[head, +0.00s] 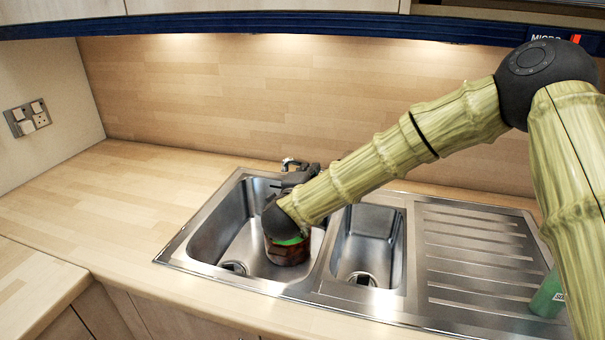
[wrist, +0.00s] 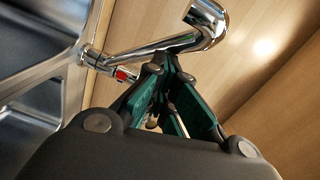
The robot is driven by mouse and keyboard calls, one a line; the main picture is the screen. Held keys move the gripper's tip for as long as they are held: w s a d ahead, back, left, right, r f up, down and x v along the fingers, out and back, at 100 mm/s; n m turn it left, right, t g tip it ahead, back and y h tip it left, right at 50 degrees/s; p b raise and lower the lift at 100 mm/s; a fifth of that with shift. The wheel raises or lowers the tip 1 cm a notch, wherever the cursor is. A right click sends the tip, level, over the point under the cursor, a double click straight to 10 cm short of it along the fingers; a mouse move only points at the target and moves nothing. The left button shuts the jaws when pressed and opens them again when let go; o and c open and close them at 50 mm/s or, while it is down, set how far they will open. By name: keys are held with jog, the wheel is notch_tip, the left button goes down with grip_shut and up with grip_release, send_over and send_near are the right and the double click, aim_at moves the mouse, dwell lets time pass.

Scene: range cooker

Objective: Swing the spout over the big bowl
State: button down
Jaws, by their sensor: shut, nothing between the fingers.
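The chrome spout (wrist: 150,48) fills the top middle of the wrist view. It runs from its base at the left and curves round to an open outlet at the upper right. My gripper (wrist: 168,66) is shut and empty, its green-padded fingers close beside the spout. I cannot tell whether they touch it. In the head view my gripper (head: 300,177) is a dark shape at the back of the sink, with a bit of chrome tap beside it. The big bowl (head: 215,225) is on the left, the small bowl (head: 368,235) on the right. My arm hides which bowl the spout faces.
A ribbed steel drainer (head: 470,250) lies right of the small bowl. A green thing with a label (head: 548,297) is partly behind my arm there. The wooden backsplash (head: 230,100) rises close behind the tap. The worktop (head: 120,210) at left is clear.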

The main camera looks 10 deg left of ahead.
jog(key=shift+a+r, duration=0.3)
jog(key=shift+r, duration=0.05)
jog(key=shift+d, duration=0.1)
jog(key=s+a+b, duration=0.1)
jog(key=s+b, duration=0.1)
jog(key=s, duration=0.9)
jog(key=shift+s+a+r, duration=0.2)
jog(key=shift+a+r, duration=0.1)
jog(key=shift+a, duration=0.1)
